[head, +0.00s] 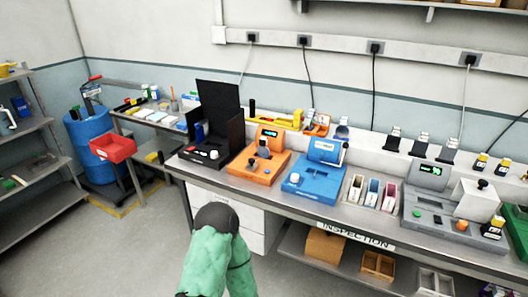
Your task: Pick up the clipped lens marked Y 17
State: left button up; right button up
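I cannot make out any marking Y 17; labels are too small to read. Several small dark pieces with pale tops (420,146) stand in a row along the back of the inspection bench (345,222). Small black pieces with yellow labels (481,162) stand at the right end, and a similar one (493,228) sits beside the grey device. I cannot tell which, if any, is the clipped lens. Neither gripper is in view; a green-sleeved arm link of mine with a dark grey end shows at the bottom, in front of the bench.
On the bench stand a black hooded device (215,120), an orange device (259,165), a blue device (315,182), three narrow bins (372,193) and a grey device (440,210). A blue barrel (90,150) and a red bin (113,148) are at left. Floor at left is clear.

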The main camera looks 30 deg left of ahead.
aim_at(263, 152)
jog(key=i+j, duration=0.25)
jog(key=i, duration=0.2)
jog(key=i+j+u, duration=0.1)
jog(key=i+u, duration=0.35)
jog(key=u, duration=0.2)
jog(key=i+u, duration=0.35)
jog(key=k+j, duration=0.05)
jog(key=k, duration=0.05)
